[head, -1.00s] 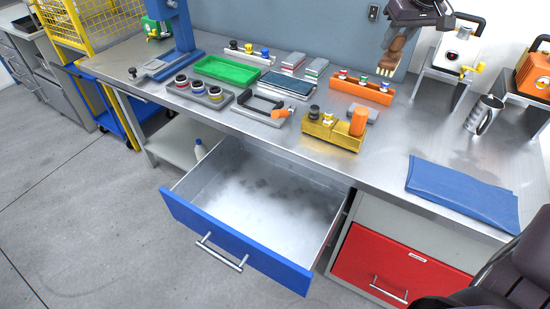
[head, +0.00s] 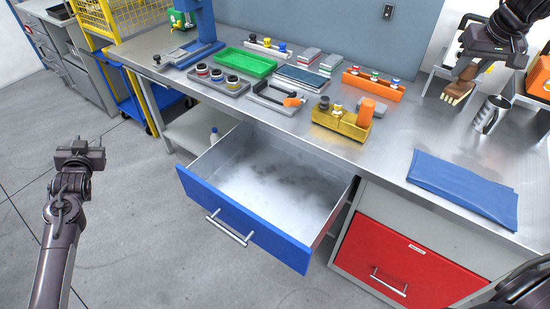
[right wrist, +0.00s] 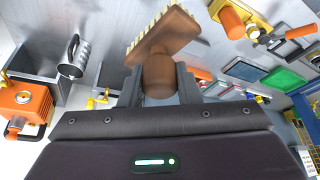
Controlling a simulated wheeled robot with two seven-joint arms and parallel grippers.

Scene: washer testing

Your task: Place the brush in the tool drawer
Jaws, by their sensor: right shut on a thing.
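The brush has a brown wooden handle and pale bristles. My right gripper (head: 470,72) is shut on the brush (head: 458,93) by its handle and holds it above the right part of the bench. In the right wrist view the brush (right wrist: 165,40) stands out from between the fingers, bristles toward the top. A drawer (head: 243,222) with a blue front is pulled out below the bench and looks empty inside. My left gripper (head: 82,148) is empty, out over the floor left of the drawer, its fingers apart.
A closed red drawer (head: 405,262) is at the lower right. A yellow block holder (head: 340,122), an orange rack (head: 372,85) and a green tray (head: 245,63) occupy the bench.

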